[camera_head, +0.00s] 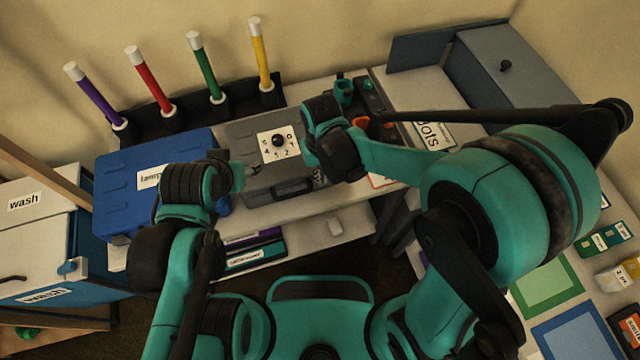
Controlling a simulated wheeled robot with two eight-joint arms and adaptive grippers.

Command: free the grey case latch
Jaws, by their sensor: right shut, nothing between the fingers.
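The grey case (240,128) lies on the table at the centre in the head view. On its lid is a white number plate (268,150) with a black knob (278,140), and a dark handle (292,188) is at its front edge. I cannot make out the latch clearly. My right gripper (307,148) is shut and empty, over the case just right of the number plate. My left gripper (250,170) is at the case's left side; its fingers are small and dark there, and I cannot tell whether they are open or touching the case.
A blue case (115,185) with a label stands left of the grey case. Purple, red, green and yellow sticks stand in a black rack (185,122) behind. A grey-blue box (525,65) is at back right. My arms cover part of the table front.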

